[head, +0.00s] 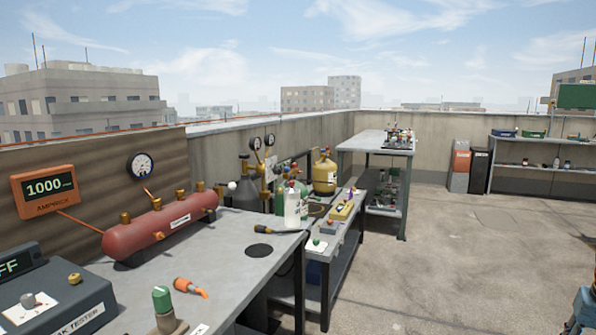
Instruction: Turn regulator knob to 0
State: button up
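I cannot tell for certain which part is the regulator knob. A dark grey leak tester box (62,300) at the lower left has a light grey knob (32,301) and a brass fitting (75,279) on top. Gas cylinders with round gauges (263,142) stand behind the bench, and a small white knob (232,185) shows beside them. Any scale marks on these knobs are too small to read. My gripper is not in view.
A red tank (160,226) with brass valves lies on the near grey bench (235,232). A green-capped valve (163,303) and an orange fitting (190,287) are at its front. A yellow cylinder (324,174) stands farther back. The concrete floor (450,260) at right is mostly clear.

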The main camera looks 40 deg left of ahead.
aim_at(277, 170)
jog(key=u, duration=0.5)
jog(key=i, duration=1)
jog(key=u, duration=0.7)
